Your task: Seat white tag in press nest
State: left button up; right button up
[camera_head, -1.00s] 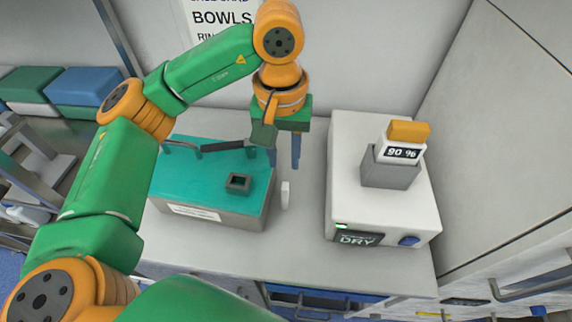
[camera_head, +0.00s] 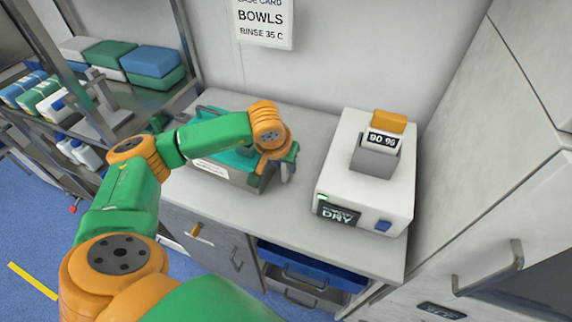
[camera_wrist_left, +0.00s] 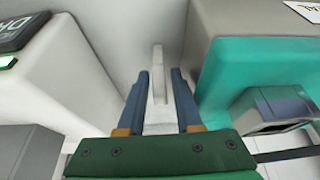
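The white tag (camera_wrist_left: 158,62) is a slim upright piece on the counter in the left wrist view. My left gripper (camera_wrist_left: 160,78) is open, with one blue finger on either side of the tag's near part; contact is not visible. In the head view this gripper (camera_head: 287,166) is largely hidden behind my wrist, and I cannot make out the tag there. The teal-topped press (camera_head: 232,179) stands beside it, partly covered by my arm. The grey square nest (camera_wrist_left: 268,112) shows on the press's teal face in the left wrist view. My right gripper is not in view.
A white dryer box (camera_head: 340,170) marked DRY stands right of the gripper, carrying a grey holder (camera_head: 376,160) with an orange-topped "90 %" piece (camera_head: 384,139). A narrow strip of counter (camera_wrist_left: 120,35) separates dryer and press. A shelf rack (camera_head: 135,98) stands left.

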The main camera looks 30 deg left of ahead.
pick_arm(q)
jog(key=shift+w+f, duration=0.2)
jog(key=shift+f, duration=0.35)
grip_shut()
